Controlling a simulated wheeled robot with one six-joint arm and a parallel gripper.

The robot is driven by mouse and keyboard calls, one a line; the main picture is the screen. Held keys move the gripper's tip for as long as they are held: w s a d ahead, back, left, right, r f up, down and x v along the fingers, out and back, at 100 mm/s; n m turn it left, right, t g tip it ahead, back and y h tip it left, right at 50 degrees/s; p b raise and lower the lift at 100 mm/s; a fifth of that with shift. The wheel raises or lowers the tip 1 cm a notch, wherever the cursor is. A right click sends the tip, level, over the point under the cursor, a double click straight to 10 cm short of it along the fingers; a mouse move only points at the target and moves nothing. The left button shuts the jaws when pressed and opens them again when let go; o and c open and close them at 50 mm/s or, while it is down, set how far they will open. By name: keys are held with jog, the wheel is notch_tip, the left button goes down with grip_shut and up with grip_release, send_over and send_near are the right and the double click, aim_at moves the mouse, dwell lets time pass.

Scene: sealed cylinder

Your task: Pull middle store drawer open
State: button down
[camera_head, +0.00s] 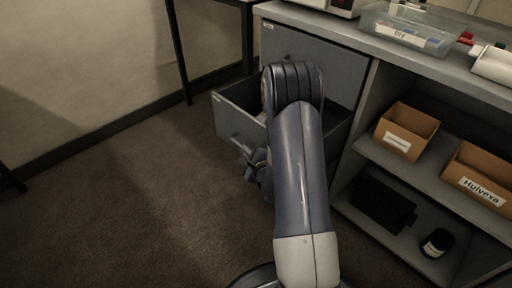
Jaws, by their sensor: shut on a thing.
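The grey store cabinet (315,55) stands on the right half of the view. Its middle drawer (224,118), below a closed top drawer (290,45), stands out from the cabinet, with its inside partly showing. My gripper (243,148) is at the drawer's front face, low and right of its middle, and is shut on the drawer handle. The fingers are small and dark here, and they cover most of the handle. My arm hides the drawer's right part and whatever is below it.
Open shelves right of the drawers hold cardboard bins (406,130), a dark flat box (382,204) and a dark jar (437,242). A clear tray (412,28) sits on the cabinet top. A dark-legged table (178,50) stands behind left. The carpet (130,200) at left is clear.

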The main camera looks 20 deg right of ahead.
jog(key=shift+s+a+b, duration=0.1)
jog(key=shift+s+a, duration=0.15)
jog(key=shift+a, duration=0.4)
jog(key=shift+s+a+b, duration=0.15)
jog(key=shift+s+a, duration=0.1)
jog(key=shift+a, duration=0.45)
jog(key=shift+s+a+b, duration=0.1)
jog(key=shift+s+a, duration=0.15)
jog(key=shift+a, duration=0.4)
jog(key=c, duration=1.5)
grip_release()
jog(key=p+v, duration=0.1)
jog(key=v, duration=1)
jog(key=shift+w, duration=0.2)
